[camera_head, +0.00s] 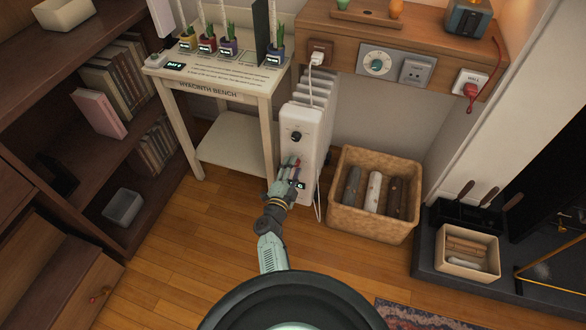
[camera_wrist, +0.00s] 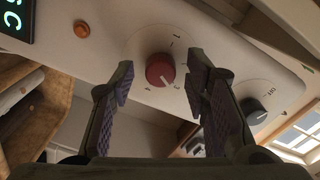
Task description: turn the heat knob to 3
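The white heater (camera_head: 308,125) stands between the bench and the log basket. Its red round knob (camera_wrist: 160,70) shows in the wrist view, with a small pale mark on its lower part. A pale dial with small numbers surrounds it; the exact setting is too small to read surely. My gripper (camera_head: 293,169) is at the heater's front panel, below the black knob (camera_head: 296,136), and hides the red knob in the head view. In the wrist view, my open gripper (camera_wrist: 158,78) has one purple-padded finger on each side of the red knob, with gaps visible.
The black knob (camera_wrist: 253,110), an orange button (camera_wrist: 82,29) and a green-lit display (camera_wrist: 15,20) share the panel. A wicker basket (camera_head: 345,221) of logs stands right of the heater, the white bench (camera_head: 240,158) left. A cable hangs beside the heater.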

